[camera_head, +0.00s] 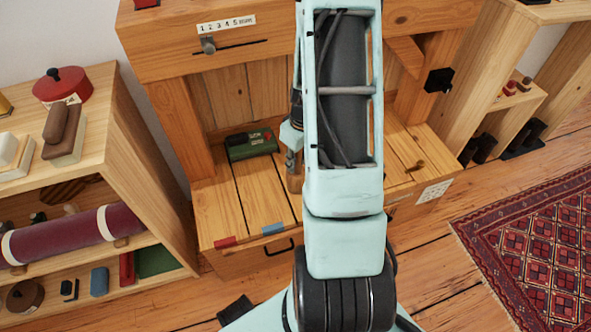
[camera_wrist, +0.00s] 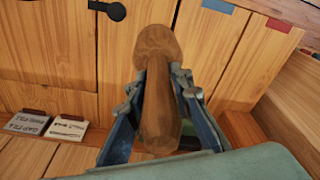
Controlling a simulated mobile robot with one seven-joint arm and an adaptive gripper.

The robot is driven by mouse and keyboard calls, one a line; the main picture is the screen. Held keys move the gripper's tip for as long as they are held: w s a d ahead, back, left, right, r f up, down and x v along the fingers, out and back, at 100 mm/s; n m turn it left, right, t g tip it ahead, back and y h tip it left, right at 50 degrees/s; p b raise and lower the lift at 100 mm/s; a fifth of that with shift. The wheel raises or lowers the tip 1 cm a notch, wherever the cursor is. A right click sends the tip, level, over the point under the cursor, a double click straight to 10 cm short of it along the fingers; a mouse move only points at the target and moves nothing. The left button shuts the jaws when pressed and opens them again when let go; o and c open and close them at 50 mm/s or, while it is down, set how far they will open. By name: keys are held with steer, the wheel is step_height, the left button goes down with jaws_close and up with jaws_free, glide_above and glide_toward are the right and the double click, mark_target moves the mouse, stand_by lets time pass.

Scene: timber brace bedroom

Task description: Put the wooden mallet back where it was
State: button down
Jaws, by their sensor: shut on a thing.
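The wooden mallet (camera_wrist: 157,48) is brown, with a rounded end and a thicker shaft toward the camera in the wrist view. My gripper (camera_wrist: 160,82) is shut on it, with one finger on each side. In the head view my gripper (camera_head: 293,150) is partly hidden behind my arm, and a brown part of the mallet (camera_head: 295,183) shows below it, over the wooden bench (camera_head: 214,205). I cannot tell whether the mallet touches the bench. The place where the mallet was is not clear from these frames.
A green box (camera_head: 252,146) sits on the bench, left of my gripper. Red (camera_head: 225,242) and blue (camera_head: 273,229) tabs mark the front edge. A loaded shelf (camera_head: 112,105) stands left. A patterned rug (camera_head: 540,235) lies right. Paper cards (camera_wrist: 66,130) show in the wrist view.

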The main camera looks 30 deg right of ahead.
steer(key=w+f, duration=0.1)
steer(key=w+d+f, duration=0.1)
steer(key=shift+d+f+b, duration=0.15)
steer(key=shift+f+b, duration=0.15)
steer(key=shift+b, duration=0.05)
steer(key=shift+w+d+f+b, duration=0.15)
steer(key=shift+f+b, duration=0.6)
steer(key=shift+f, duration=1.05)
steer(key=c, duration=1.7)
jaws_free()
steer(key=r+p, duration=0.1)
steer(key=r, duration=0.3)
steer(key=s+r+p, duration=0.1)
steer(key=r, duration=0.3)
steer(key=r+p, duration=0.2)
steer(key=r, duration=0.2)
steer(key=shift+s+d, duration=0.1)
steer(key=shift+s, duration=0.15)
